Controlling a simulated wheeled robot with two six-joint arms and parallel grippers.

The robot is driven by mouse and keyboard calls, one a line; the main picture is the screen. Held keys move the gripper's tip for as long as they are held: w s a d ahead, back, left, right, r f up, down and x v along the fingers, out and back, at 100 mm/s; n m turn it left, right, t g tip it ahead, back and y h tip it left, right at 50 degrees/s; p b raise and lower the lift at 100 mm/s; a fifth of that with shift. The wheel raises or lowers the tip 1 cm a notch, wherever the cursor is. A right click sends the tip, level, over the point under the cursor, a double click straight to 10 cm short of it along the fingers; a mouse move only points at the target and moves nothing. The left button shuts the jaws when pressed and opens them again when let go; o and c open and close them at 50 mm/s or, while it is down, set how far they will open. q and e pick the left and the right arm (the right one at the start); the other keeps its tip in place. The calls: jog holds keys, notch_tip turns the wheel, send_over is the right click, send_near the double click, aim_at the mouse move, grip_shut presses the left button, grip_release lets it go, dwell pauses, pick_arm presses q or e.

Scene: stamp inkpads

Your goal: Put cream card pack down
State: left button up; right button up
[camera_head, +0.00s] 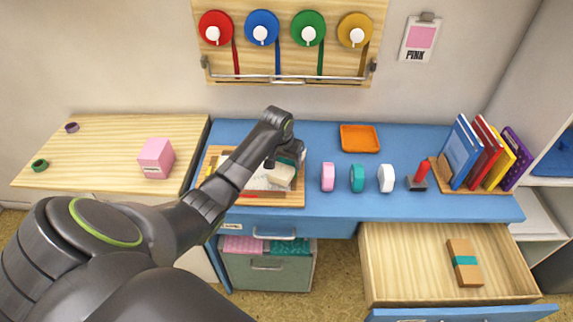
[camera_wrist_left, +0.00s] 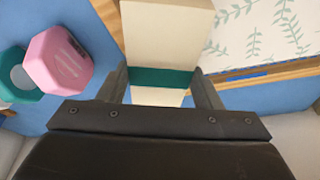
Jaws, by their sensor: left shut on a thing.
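The cream card pack (camera_wrist_left: 168,35), a pale block with a teal band, is between the fingers of my left gripper (camera_wrist_left: 163,88) in the left wrist view. The gripper is shut on it around the band. In the head view my left gripper (camera_head: 289,158) is over the wooden tray (camera_head: 290,202) on the blue desk, and the cream pack (camera_head: 280,176) shows below it, partly hidden by my arm. Whether the pack touches anything beneath it I cannot tell. My right gripper is not in view.
Pink (camera_head: 328,177), teal (camera_head: 357,178) and white (camera_head: 386,178) pieces stand right of the tray, near a red-handled stamp (camera_head: 420,176). An orange tray (camera_head: 359,138) lies behind them. An open drawer (camera_head: 400,285) holds a brown banded pack (camera_head: 461,250). A pink box (camera_head: 156,158) stands left.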

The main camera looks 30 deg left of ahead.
pick_arm(q)
jog(key=shift+f, duration=1.2)
jog(key=o, duration=1.1)
jog(key=shift+f, duration=0.15)
jog(key=v, duration=1.2)
